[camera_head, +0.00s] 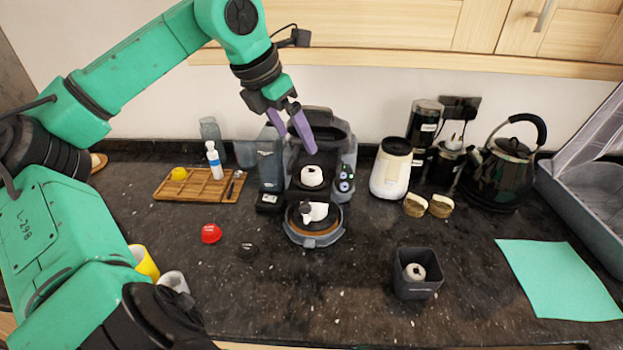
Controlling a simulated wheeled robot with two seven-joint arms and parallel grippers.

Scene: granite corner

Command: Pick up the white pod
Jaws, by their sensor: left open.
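My left gripper (300,144) hangs in front of the upper part of the dark coffee machine (340,138), its two purple fingers apart with nothing between them. A round white pod-like piece with a dark centre (312,176) sits in the machine, below the fingertips and apart from them. Below it, a white object (314,212) rests on the machine's round front tray (328,238). A similar whitish piece with a dark centre (414,272) lies in the open black square bin (418,291). I cannot tell which of these is the white pod. My right gripper is out of view.
A red pod (210,233) and a dark pod (247,250) lie on the counter left of the machine. A wooden tray (163,190) holds a white bottle (214,161) and a yellow item (179,174). A cream canister (391,170) and black kettle (497,177) stand right. The front-centre counter is clear.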

